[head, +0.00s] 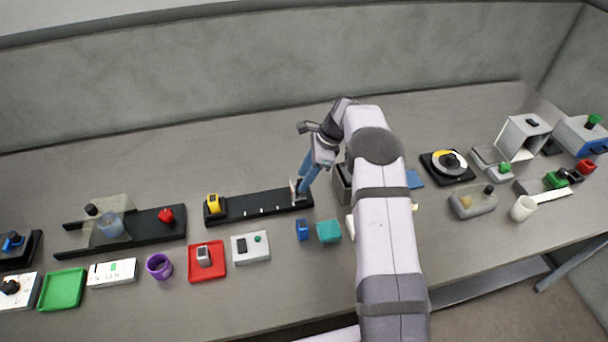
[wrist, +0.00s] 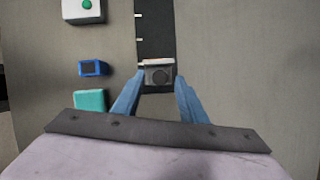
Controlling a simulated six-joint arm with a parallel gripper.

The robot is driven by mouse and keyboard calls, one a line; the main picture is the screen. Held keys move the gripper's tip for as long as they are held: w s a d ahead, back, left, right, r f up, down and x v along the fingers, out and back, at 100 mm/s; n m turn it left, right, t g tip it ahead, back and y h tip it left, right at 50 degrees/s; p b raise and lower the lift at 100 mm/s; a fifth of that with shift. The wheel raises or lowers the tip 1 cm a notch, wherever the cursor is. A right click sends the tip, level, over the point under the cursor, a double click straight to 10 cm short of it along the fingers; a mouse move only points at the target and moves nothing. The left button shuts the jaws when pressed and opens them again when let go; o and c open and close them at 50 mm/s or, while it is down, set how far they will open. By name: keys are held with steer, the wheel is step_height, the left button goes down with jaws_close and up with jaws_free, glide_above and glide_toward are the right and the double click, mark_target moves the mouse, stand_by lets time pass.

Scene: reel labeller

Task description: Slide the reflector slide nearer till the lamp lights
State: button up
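The reflector slide (head: 294,187) stands upright at the right end of a black rail (head: 254,206) with white marks. In the wrist view the slide (wrist: 158,74) is a small grey block with a pale, reddish top edge. My gripper (head: 302,187) points down at it. In the wrist view my gripper (wrist: 160,78) has its blue fingers apart, one on each side of the slide; a narrow gap shows at the right finger, and contact at the left cannot be told. A yellow sensor (head: 213,203) stands at the rail's left end. I cannot tell which part is the lamp.
A white box (head: 250,246) with a green button or lamp, a blue block (head: 302,229) and a teal block (head: 329,231) lie in front of the rail. A dark box (head: 342,185) stands close on the right, partly behind my arm. The table behind the rail is clear.

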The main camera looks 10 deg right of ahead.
mark_target(297, 190)
steer(key=shift+a+f, duration=0.2)
steer(key=shift+f, duration=0.35)
jaws_close()
steer(key=a, duration=0.5)
steer(key=shift+a, duration=0.1)
jaws_free()
steer(key=shift+w+r, duration=0.1)
steer(key=b+v, duration=0.2)
steer(key=v, duration=0.5)
steer(key=shift+b, duration=0.3)
steer(key=shift+r, duration=0.1)
